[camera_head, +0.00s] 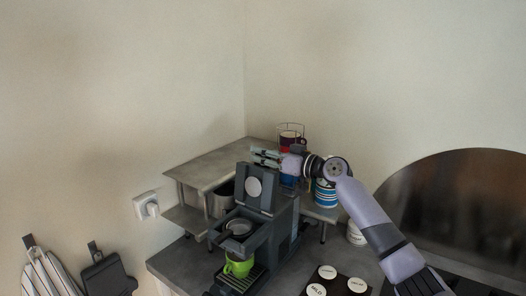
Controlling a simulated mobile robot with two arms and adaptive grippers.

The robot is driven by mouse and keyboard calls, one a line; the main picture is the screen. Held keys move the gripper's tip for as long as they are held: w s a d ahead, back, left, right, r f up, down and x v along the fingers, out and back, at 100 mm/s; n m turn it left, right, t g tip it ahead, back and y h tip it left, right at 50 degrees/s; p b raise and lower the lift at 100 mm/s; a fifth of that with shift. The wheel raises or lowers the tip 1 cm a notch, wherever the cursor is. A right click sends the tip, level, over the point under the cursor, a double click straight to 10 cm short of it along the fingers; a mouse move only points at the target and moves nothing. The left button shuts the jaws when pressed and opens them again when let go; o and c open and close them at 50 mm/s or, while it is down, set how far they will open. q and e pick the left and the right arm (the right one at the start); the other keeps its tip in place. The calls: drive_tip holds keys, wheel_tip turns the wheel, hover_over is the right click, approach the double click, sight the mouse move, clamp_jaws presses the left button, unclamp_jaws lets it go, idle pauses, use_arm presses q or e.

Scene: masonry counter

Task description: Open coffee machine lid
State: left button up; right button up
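The dark grey coffee machine (284,235) stands on the counter in the lower middle of the head view. Its lid (256,188) is raised, standing nearly upright at the back of the open top, with a pale round disc on its inner face. A light ring-shaped opening (239,227) shows below it. My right gripper (264,157) is just above and behind the lid's top edge, pointing left. Its fingers are small and partly overlapped here, so their gap and any contact with the lid are unclear. My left gripper is out of view.
A green cup (238,266) sits under the spout. A grey shelf (205,167) stands behind, with a wire rack of cups at its back. A blue-striped cup stack (325,196) is under my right wrist. Several labelled lidded jars (327,272) are at front right. A wall socket (146,205) is left.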

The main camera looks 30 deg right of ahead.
drive_tip(key=shift+c, duration=0.2)
clamp_jaws()
idle(0.6)
